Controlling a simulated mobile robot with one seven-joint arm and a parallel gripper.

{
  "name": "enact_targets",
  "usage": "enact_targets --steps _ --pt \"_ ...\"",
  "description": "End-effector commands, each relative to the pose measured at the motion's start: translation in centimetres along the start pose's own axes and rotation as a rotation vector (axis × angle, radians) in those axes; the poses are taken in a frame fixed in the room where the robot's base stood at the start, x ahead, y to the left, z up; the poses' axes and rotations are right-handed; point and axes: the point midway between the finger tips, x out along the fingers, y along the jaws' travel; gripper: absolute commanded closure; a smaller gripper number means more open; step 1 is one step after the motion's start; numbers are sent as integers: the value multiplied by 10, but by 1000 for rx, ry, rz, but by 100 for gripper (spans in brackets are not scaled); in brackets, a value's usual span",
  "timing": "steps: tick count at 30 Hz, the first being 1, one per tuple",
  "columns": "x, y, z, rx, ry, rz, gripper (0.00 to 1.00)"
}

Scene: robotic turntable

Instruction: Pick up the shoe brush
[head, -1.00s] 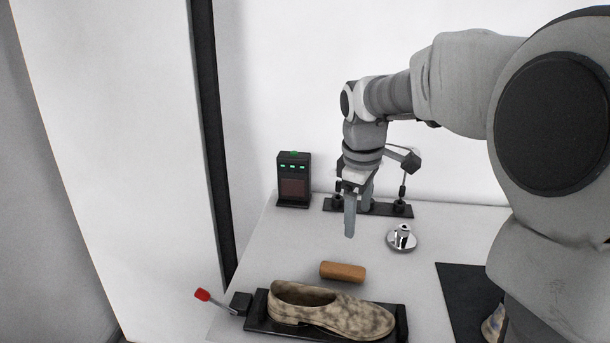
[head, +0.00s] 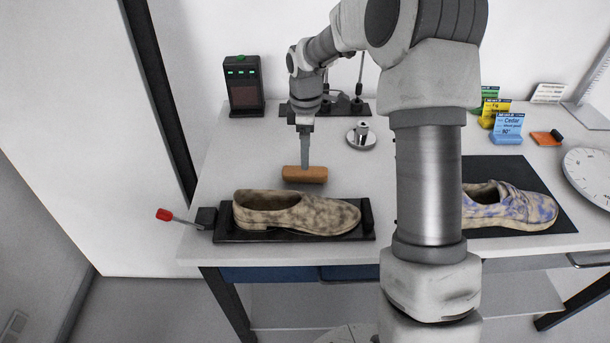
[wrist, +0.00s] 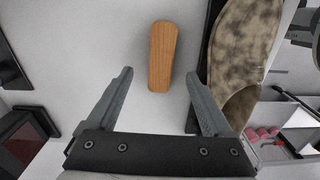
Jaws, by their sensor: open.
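The shoe brush (head: 305,174) is a small orange-brown wooden block lying on the white table behind the mottled shoe. It also shows in the wrist view (wrist: 162,55), lengthwise, ahead of the fingertips and between their lines. My gripper (head: 306,166) points down just above or behind the brush in the head view. In the wrist view my gripper (wrist: 158,75) has its two fingers wide apart with nothing between them. The brush's bristles are not visible.
The mottled shoe (head: 290,212) sits in a black clamp tray (head: 230,236) close in front of the brush. A metal knob (head: 361,137) stands to the right, and a black device (head: 244,86) with green lights at the back left. A second shoe (head: 510,207) lies on a dark mat.

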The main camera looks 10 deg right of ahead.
Motion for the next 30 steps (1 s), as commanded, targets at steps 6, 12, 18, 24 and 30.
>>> enact_targets --steps 6,12,18,24,30 --pt "25 0 0 0 -1 0 15" --pt "43 -2 -1 1 -1 -3 15" --pt "72 -2 -1 0 -1 -1 15" --pt "78 -2 -1 1 -1 1 15" --pt "78 -2 -1 1 -1 0 29"
